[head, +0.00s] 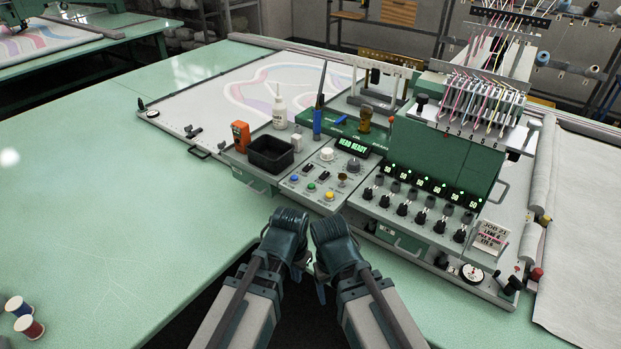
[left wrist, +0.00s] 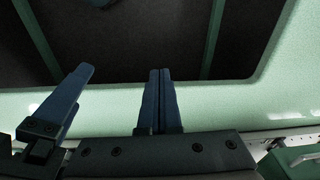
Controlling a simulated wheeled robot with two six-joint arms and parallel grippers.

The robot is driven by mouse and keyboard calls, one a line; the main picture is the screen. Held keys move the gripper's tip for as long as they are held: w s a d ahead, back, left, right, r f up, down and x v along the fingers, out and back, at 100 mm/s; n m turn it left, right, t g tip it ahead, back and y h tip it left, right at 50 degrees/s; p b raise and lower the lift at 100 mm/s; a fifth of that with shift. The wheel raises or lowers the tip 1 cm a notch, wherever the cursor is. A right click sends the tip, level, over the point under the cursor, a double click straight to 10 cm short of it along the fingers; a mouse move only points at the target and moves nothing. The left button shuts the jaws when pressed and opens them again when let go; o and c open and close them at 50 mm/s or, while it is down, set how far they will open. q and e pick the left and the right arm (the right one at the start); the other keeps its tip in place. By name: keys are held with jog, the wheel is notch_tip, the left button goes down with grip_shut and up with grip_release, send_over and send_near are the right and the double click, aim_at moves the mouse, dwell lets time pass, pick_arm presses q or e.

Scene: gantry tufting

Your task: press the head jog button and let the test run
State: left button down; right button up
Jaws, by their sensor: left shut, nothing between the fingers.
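The control panel (head: 318,178) of the tufting machine shows in the head view, with a blue button (head: 294,178), a green button (head: 311,187) and a yellow button (head: 329,195) along its front. I cannot read which is the head jog button. A lit display (head: 353,146) above reads "HEAD READY". My left gripper (head: 297,273) is low in front of the panel, apart from it. In the left wrist view its two blue fingers (left wrist: 160,100) are together and empty. My right gripper (head: 320,291) is close beside it, its fingers mostly hidden.
Dark knobs (head: 403,209) under green number displays stand right of the panel. A black bin (head: 270,153), an orange device (head: 240,136) and a white bottle (head: 280,112) stand behind left. Thread spools (head: 29,326) lie at far left.

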pick_arm(q)
jog(key=w+d+r+m+t+h+p, duration=0.3)
jog(key=w+r+m+p, duration=0.2)
jog(key=w+r+p, duration=0.55)
notch_tip(320, 180, up, 14)
jog(key=m+t+h+p, duration=0.1)
jog(key=m+t+p, duration=0.3)
jog(key=p, duration=0.2)
send_over(311, 187)
jog(key=shift+a, duration=0.35)
jog(key=shift+s+f, duration=0.1)
jog(key=shift+f, duration=0.1)
notch_tip(311, 187, down, 9)
jog(key=b, duration=0.8)
jog(key=shift+r+b, duration=0.15)
jog(key=shift+b, duration=0.2)
jog(key=shift+f+b, duration=0.4)
